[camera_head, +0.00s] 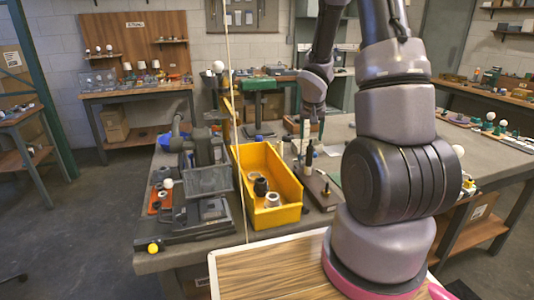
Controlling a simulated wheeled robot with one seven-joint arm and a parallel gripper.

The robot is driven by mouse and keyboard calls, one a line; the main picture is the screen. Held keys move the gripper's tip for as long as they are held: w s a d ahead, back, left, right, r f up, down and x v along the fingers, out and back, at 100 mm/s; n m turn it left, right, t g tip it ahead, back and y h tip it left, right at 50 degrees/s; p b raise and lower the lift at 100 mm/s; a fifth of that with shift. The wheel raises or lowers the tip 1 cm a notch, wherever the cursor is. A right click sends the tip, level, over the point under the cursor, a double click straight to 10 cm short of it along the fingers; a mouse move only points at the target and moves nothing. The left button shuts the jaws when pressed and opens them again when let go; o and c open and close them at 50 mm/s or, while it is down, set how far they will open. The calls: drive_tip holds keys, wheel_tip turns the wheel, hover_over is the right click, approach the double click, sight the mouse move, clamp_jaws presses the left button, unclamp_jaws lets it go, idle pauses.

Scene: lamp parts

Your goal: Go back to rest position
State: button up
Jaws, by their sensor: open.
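My arm rises from its pink-rimmed base at the right and bends over the top of the camera_head view. Its end comes down near the middle, where my gripper (309,128) points down above the workbench (350,130), behind and right of the yellow bin (274,160). The gripper is open and small in the picture; I see nothing held in it. Below it, a dark base board (318,188) carries small upright lamp parts. I cannot tell how far the fingertips are above those parts.
The yellow bin holds a black part (261,187) and white rings (272,200). More lamp parts (490,122) lie at the right. Open floor is at the left.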

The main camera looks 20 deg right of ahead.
drive_tip(key=s+a+r, duration=0.1)
drive_tip(key=s+r, duration=0.2)
drive_tip(key=r, duration=0.3)
drive_tip(key=s+a+r+t, duration=0.1)
drive_tip(key=s+a+r, duration=0.15)
drive_tip(key=r, duration=0.35)
drive_tip(key=s+a+r, duration=0.1)
drive_tip(key=s+r, duration=0.2)
drive_tip(key=r, duration=0.3)
drive_tip(key=s+a+r+t+y, duration=0.1)
drive_tip(key=s+a+r+y, duration=0.1)
drive_tip(key=s+a+r, duration=0.3)
drive_tip(key=s+a+r+n+t+y, duration=0.1)
drive_tip(key=s+a+r, duration=0.3)
drive_tip(key=s, duration=0.7)
drive_tip(key=shift+a+r+y, duration=0.35)
drive_tip(key=shift+r+y, duration=0.15)
drive_tip(key=shift+y, duration=0.2)
